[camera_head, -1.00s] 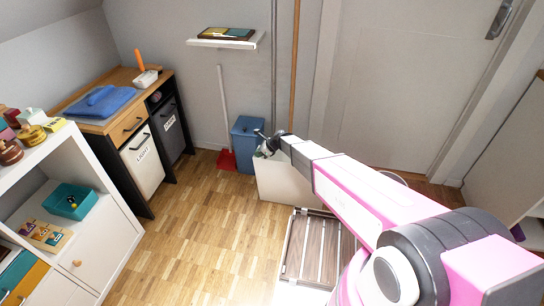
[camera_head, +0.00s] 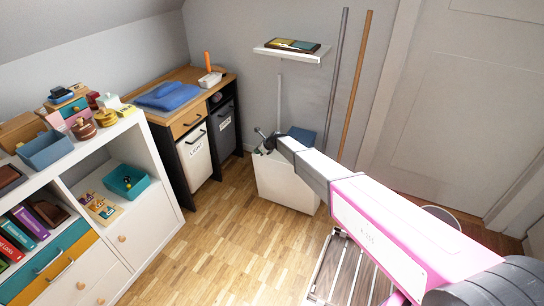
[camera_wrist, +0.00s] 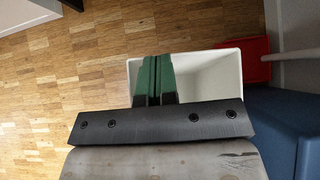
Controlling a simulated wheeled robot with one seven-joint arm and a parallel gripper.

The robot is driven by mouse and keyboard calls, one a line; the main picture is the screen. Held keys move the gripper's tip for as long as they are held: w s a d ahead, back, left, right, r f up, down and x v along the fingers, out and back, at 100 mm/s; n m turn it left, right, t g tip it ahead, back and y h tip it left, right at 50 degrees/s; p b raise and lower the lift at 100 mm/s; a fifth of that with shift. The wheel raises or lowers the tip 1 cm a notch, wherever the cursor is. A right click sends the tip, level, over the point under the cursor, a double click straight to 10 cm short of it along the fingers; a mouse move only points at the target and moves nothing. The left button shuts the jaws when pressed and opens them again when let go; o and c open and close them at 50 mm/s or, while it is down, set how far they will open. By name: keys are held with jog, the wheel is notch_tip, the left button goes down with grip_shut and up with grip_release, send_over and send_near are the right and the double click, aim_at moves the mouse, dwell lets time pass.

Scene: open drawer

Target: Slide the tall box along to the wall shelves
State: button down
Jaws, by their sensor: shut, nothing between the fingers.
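The tall box (camera_head: 285,185) is white, open at the top, and stands upright on the wood floor left of my arm in the head view. My gripper (camera_head: 262,140) is at its top; the fingers are small and partly hidden there. In the wrist view the shut green fingers (camera_wrist: 153,80) overlap the left part of the box opening, with the box's pale inside (camera_wrist: 215,75) to their right. I cannot tell whether they touch its wall. A small white wall shelf (camera_head: 291,54) hangs behind, and a white shelf unit (camera_head: 160,165) stands at the left.
A desk with white and dark bins (camera_head: 196,158) stands behind left. A blue bin (camera_head: 302,138) is mostly hidden behind the box; the wrist view shows a red dustpan (camera_wrist: 255,58) beside it. A slatted crate (camera_head: 345,270) lies at the lower right. Floor left of the box is clear.

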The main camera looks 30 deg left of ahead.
jog(key=a, duration=1)
